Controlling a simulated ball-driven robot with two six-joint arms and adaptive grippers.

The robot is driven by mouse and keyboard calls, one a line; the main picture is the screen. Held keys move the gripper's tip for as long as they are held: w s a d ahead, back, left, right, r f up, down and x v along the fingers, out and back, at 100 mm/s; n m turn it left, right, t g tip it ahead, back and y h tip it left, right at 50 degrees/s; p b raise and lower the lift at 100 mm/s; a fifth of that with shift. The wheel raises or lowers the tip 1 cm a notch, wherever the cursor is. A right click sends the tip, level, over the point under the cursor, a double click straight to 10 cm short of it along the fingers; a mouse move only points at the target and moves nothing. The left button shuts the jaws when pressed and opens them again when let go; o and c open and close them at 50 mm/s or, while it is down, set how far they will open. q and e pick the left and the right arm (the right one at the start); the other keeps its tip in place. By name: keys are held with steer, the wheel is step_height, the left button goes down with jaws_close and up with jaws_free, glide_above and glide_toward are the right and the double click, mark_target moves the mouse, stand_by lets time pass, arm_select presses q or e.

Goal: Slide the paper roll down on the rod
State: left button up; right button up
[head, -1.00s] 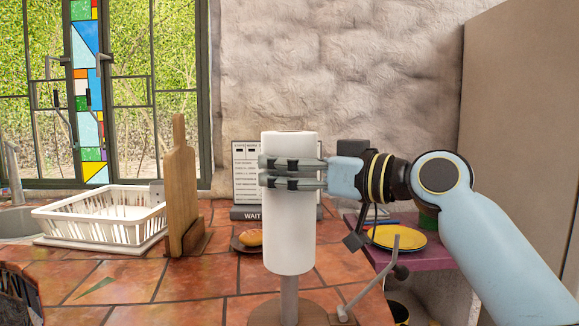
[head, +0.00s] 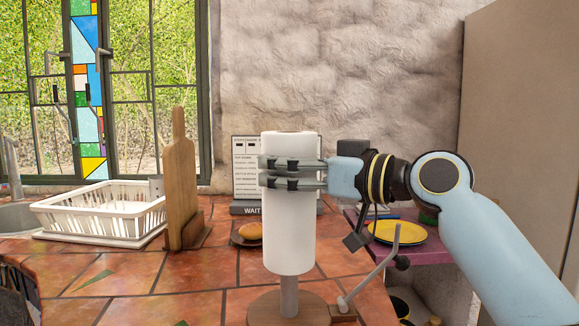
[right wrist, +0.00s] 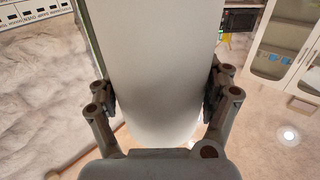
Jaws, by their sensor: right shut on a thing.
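A white paper roll (head: 289,232) stands upright in the middle of the head view, around the top of a rod. The rod (head: 289,296) shows bare between the roll's lower end and a round wooden base (head: 270,311). My right gripper (head: 266,174) comes in from the right and is shut on the upper part of the roll. In the right wrist view the roll (right wrist: 155,70) fills the space between both fingers. My left gripper is not in view.
A bent metal arm (head: 372,277) rises from the holder's base at right. Behind stand a sign (head: 247,168), a bun on a plate (head: 250,231) and a yellow plate (head: 398,232). A cutting board (head: 180,190) and a white dish rack (head: 100,211) stand left.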

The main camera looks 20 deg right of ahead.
steer(key=shift+f+b, duration=1.25)
steer(key=shift+f, duration=0.2)
steer(key=o, duration=1.6)
steer(key=shift+s+d, duration=0.1)
steer(key=shift+v, duration=5.85)
